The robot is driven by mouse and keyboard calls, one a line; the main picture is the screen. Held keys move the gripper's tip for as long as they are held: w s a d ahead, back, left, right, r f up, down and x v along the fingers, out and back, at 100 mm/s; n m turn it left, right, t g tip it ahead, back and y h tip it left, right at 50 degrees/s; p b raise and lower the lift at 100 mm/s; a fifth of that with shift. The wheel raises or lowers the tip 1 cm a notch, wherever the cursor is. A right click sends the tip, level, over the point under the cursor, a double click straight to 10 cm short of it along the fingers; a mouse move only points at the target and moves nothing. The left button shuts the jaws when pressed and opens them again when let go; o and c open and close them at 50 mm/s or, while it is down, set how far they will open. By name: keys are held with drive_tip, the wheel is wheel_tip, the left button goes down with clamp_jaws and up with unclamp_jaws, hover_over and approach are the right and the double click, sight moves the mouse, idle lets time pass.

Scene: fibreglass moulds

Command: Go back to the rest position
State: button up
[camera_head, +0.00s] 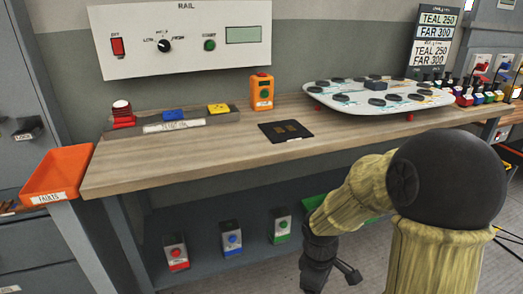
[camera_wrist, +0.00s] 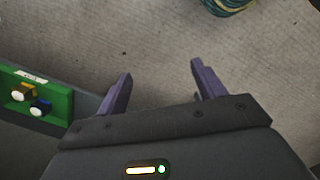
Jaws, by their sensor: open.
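My gripper shows in the wrist view (camera_wrist: 162,85) with its two purple-grey fingers spread apart and nothing between them. Below the fingers in that view is bare grey floor. In the head view my arm bends down in front of the bench, and my gripper (camera_head: 330,272) hangs low near the floor, below the bench top and to the right of the lower shelf's boxes. The fingertips are hard to make out there.
The wooden bench (camera_head: 200,165) carries a black pad (camera_head: 286,131), an orange button box (camera_head: 262,92) and a white tray (camera_head: 350,97). An orange bin (camera_head: 57,173) is at its left end. Button boxes (camera_head: 232,238) stand on the lower shelf. A coiled cable (camera_wrist: 230,5) lies on the floor.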

drive_tip(key=s+d+r+m+t, duration=0.25)
drive_tip(key=s+r+m, duration=0.2)
drive_tip(key=m, duration=0.75)
wheel_tip(320, 180, up, 34)
drive_tip(key=p, duration=3.4)
drive_tip(key=shift+w+a+y, duration=0.2)
drive_tip(key=shift+a+y, duration=0.2)
drive_tip(key=shift+a, duration=0.05)
drive_tip(key=shift+t, duration=0.25)
